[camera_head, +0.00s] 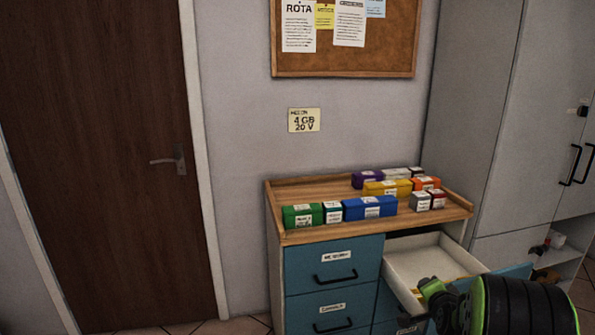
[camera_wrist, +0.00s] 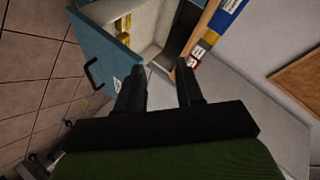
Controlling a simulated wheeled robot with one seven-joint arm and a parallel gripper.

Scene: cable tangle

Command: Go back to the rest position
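My gripper (camera_wrist: 160,68) is open in the wrist view, its two dark fingers apart with nothing between them. In the head view my arm comes in at the lower right, and the gripper end (camera_head: 432,290) overlaps the front of the pulled-out drawer (camera_head: 415,257). I cannot tell there whether it touches the drawer. The drawer also shows in the wrist view, its blue front (camera_wrist: 108,48) beyond the left finger. Yellow items (camera_wrist: 123,24) lie inside it.
A blue-fronted cabinet (camera_head: 333,257) carries a wooden tray top with several coloured boxes (camera_head: 370,207). A tall grey cupboard (camera_head: 475,110) stands right of it. A brown door (camera_head: 95,150) is at the left. A label (camera_head: 304,120) and corkboard (camera_head: 345,72) hang on the wall.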

